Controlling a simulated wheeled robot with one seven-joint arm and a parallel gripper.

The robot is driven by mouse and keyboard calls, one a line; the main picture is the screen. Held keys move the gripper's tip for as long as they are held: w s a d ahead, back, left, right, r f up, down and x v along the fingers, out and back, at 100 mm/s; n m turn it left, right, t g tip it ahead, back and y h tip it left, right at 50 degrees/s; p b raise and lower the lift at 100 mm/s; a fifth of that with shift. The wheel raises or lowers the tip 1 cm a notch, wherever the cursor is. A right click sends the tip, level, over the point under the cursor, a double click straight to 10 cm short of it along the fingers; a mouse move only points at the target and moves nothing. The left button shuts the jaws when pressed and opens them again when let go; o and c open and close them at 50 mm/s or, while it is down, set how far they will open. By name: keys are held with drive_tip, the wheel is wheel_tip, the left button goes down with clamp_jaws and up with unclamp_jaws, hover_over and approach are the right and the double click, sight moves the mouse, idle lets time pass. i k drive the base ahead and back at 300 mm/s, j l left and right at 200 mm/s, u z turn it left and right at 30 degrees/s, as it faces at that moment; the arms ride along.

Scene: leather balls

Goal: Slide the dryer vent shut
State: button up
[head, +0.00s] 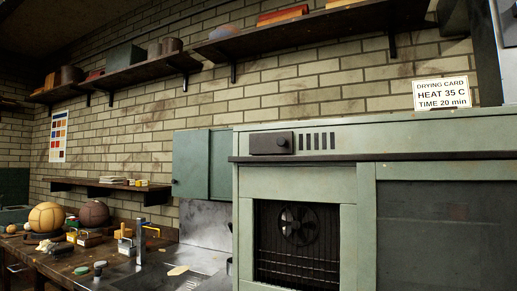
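The dryer is a pale green cabinet (300,178) filling the right half of the head view. On its upper front panel is the vent, a row of several dark upright slots (317,141). A dark slide plate (260,144) with a round knob (282,143) sits just left of the slots. The slots to its right show uncovered; whether more slots lie behind the plate is hidden. My gripper is not in view.
A dark ledge (400,156) runs below the vent. A drying card (441,93) stands on the dryer top. Below, a barred opening shows a fan (298,226). At left, a workbench (60,262) carries balls, tools and a sink. Shelves (290,35) line the brick wall.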

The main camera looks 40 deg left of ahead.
sight(280, 142)
drive_tip(key=i+u, duration=0.15)
drive_tip(key=u, duration=1.35)
